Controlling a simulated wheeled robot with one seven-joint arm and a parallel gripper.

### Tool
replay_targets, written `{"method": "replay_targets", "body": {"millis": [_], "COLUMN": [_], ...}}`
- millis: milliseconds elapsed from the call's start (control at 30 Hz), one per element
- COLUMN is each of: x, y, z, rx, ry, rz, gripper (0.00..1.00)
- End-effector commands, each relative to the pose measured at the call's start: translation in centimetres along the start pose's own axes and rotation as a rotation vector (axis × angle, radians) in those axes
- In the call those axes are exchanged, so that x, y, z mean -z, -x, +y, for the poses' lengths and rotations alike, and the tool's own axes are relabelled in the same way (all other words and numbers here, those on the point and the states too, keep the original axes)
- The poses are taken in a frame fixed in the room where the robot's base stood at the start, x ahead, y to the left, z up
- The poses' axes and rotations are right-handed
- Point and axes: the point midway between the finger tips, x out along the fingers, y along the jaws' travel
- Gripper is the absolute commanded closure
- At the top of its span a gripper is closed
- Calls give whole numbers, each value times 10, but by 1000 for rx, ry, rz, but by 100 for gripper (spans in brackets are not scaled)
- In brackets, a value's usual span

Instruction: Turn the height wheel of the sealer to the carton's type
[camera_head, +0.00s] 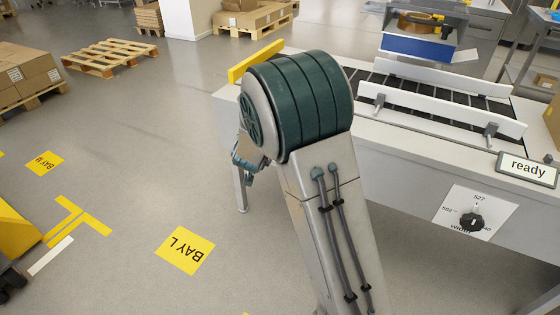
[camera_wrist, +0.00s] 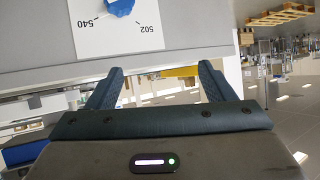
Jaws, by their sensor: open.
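The sealer (camera_head: 400,150) is a pale machine with a dark roller bed and white side rails. In the wrist view a blue wheel (camera_wrist: 121,5) sits on a white dial plate (camera_wrist: 95,35), cut by the top edge. The plate reads 540 and 502, upside down; the wheel's pointer is not clear. My gripper (camera_wrist: 161,66) is open and empty, its two blue-grey fingers below the plate in the picture, apart from the wheel. In the head view my arm hides that wheel and most of the gripper. Which carton is meant cannot be told.
A black width knob (camera_head: 472,222) on its own white plate and a "ready" display (camera_head: 528,168) are on the sealer's front. A blue unit with yellow parts (camera_head: 420,40) stands over the rollers. Cartons on pallets (camera_head: 38,100) stand far left. Open floor lies left of my arm.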

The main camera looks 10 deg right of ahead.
Motion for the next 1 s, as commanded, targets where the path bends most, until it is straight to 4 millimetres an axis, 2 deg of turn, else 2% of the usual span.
{"method": "replay_targets", "body": {"millis": [33,200,333,500,633,767,1000], "x": [-24,-65,-96,-124,-131,-128,-109], "y": [-22,-65,-84,-92,-92,-97,-130], "z": [-1,3,8,12,14,18,36], "rx": [-42,-203,-327,-445,-487,-498,-499], "ry": [16,76,135,201,223,228,225], "rz": [37,191,303,411,450,459,458], "gripper": [24,24,24,24,24,24,24]}}
